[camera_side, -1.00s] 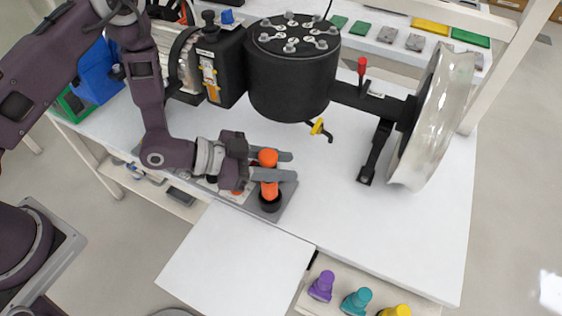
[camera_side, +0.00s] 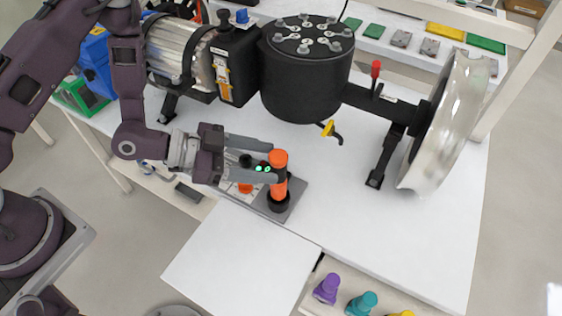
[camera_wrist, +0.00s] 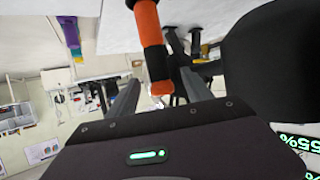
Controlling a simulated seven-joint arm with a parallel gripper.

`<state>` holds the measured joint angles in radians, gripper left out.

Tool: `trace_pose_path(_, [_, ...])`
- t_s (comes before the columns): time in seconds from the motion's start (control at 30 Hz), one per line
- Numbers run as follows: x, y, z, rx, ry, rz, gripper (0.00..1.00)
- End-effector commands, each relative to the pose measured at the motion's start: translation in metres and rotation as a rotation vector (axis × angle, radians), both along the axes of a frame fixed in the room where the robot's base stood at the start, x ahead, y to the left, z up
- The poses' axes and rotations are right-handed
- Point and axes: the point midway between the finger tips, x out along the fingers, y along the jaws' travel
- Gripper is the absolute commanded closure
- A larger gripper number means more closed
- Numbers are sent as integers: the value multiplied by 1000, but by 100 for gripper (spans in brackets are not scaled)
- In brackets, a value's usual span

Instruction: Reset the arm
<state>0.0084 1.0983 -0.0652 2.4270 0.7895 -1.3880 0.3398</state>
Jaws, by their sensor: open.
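My gripper (camera_side: 272,161) is open, low over the front of the white table, with its two grey fingers pointing right. An orange tool with a black band (camera_side: 279,176) stands upright in a round black holder on a grey plate (camera_side: 292,204). My fingertips are right by the tool's upper part. In the wrist view, the orange and black tool (camera_wrist: 150,35) shows between the two spread fingers (camera_wrist: 160,92). I cannot tell whether a finger touches it.
A black drum (camera_side: 306,85) with a bolted top, on a chassis with a pale wheel disc (camera_side: 448,120), stands behind my gripper. Purple (camera_side: 327,288) and teal (camera_side: 361,303) knobs stand at the front right. The table's right front is clear.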

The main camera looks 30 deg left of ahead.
Motion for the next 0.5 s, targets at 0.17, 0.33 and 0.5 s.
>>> trace_pose_path(0.17, [-4, 5, 4, 5, -2, -3, 41])
trace_pose_path(0.33, [4, 19, 13, 220, 6, -26, 41])
trace_pose_path(0.5, [20, 89, 67, 535, 76, 168, 41])
